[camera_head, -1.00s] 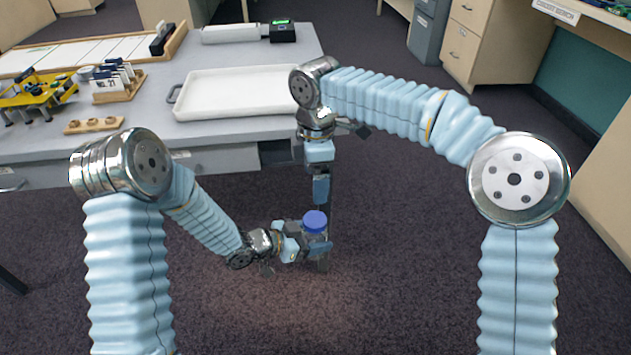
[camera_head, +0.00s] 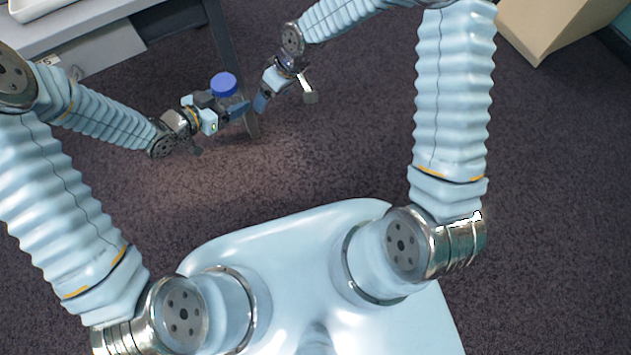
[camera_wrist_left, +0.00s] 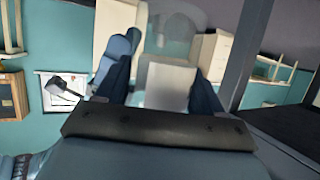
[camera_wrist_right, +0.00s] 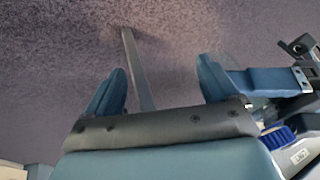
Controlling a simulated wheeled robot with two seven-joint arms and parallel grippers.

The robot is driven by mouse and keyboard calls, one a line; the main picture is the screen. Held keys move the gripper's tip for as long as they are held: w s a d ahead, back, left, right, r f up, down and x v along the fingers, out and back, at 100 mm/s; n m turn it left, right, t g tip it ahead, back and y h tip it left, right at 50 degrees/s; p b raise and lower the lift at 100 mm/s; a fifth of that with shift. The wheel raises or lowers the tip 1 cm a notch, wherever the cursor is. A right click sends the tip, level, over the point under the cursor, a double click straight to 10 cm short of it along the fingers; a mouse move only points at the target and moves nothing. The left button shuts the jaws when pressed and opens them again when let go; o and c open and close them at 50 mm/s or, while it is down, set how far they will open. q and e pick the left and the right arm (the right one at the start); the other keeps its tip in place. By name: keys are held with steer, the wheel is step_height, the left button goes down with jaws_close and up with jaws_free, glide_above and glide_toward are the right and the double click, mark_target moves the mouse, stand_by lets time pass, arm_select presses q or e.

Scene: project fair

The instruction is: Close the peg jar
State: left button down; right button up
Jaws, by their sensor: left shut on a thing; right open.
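The peg jar's blue lid (camera_head: 224,84) shows just above my left gripper (camera_head: 230,110) in the head view. My left gripper is shut on the jar's clear body (camera_wrist_left: 165,82), seen between its fingers in the left wrist view. In the head view the jar body is mostly hidden, and I cannot tell whether the lid is seated. My right gripper (camera_head: 262,102) is open and empty, just right of the left one. In the right wrist view the ribbed lid (camera_wrist_right: 278,137) is at the lower right, outside the right fingers (camera_wrist_right: 160,85).
A grey table (camera_head: 95,52) with a white tray (camera_head: 62,12) is at the upper left; its leg (camera_head: 222,45) stands behind the grippers. A beige cabinet (camera_head: 545,28) is at the upper right. Open carpet surrounds the grippers, held above the floor.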

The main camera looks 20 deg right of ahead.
steer(key=s+d+f+m, duration=0.2)
steer(key=s+f+m, duration=0.2)
steer(key=s+f, duration=0.3)
steer(key=s+d+f+m+g, duration=0.1)
steer(key=s+f+m, duration=0.3)
steer(key=s, duration=1)
step_height(320, 180, down, 4)
steer(key=shift+d+r, duration=0.25)
steer(key=shift+d, duration=0.65)
arm_select(q)
steer(key=shift+w+a+n+t+y, duration=0.3)
steer(key=shift+a+n+t+y, duration=0.15)
steer(key=shift+n+t, duration=0.25)
steer(key=a+f+n+t+y, duration=0.1)
steer(key=a+n+t+y, duration=0.1)
steer(key=a+n+y, duration=0.3)
steer(key=a+f+n+t+y, duration=0.2)
steer(key=a+n+y, duration=0.3)
steer(key=a, duration=0.5)
steer(key=shift+f+t, duration=0.3)
steer(key=shift+t, duration=0.2)
arm_select(e)
steer(key=shift+w, duration=0.1)
